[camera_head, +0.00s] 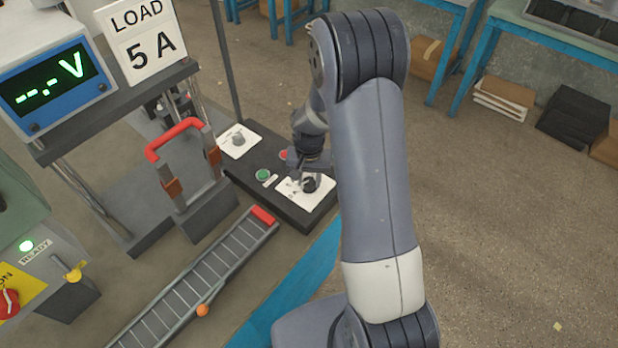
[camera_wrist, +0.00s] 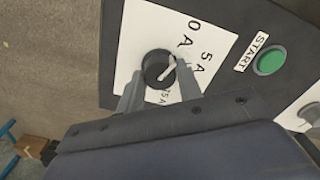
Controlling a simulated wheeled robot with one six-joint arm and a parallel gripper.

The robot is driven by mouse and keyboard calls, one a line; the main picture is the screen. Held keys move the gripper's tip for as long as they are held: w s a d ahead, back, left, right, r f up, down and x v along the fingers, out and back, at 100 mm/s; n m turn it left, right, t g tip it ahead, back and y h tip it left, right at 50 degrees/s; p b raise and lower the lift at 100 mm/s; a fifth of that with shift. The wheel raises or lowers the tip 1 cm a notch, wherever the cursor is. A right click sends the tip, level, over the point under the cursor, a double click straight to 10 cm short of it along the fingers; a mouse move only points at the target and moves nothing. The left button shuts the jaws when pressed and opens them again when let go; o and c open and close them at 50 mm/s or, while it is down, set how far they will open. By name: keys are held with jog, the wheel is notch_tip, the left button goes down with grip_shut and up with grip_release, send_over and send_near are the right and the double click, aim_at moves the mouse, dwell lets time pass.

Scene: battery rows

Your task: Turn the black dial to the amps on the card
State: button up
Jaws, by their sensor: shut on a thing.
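The card (camera_head: 140,40) reads "LOAD 5 A" and stands on the shelf at the upper left of the head view. The black dial (camera_wrist: 158,67) sits on a white plate (camera_wrist: 135,45) with printed amp labels. "0 A" and "5 A" are readable; another label is partly hidden by my gripper. My gripper (camera_wrist: 160,80) is shut on the dial, one finger on each side. In the head view, the dial (camera_head: 311,184) is partly covered by my gripper (camera_head: 307,172).
A green START button (camera_wrist: 271,61) and a red button (camera_head: 284,155) are beside the plate. A second white plate with a grey knob (camera_head: 238,140) is at the panel's far end. A red-handled fixture (camera_head: 175,138) and a cell rack (camera_head: 200,280) stand left. The meter (camera_head: 55,80) reads "--.- V".

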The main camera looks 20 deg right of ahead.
jog(key=c, duration=0.3)
jog(key=shift+c, duration=0.2)
jog(key=shift+m, duration=0.3)
jog(key=m+b, duration=0.2)
jog(key=m, duration=0.2)
jog(key=shift+f, duration=0.1)
jog(key=shift+m+b, duration=0.7)
jog(key=shift+m, duration=1.4)
jog(key=o, duration=1)
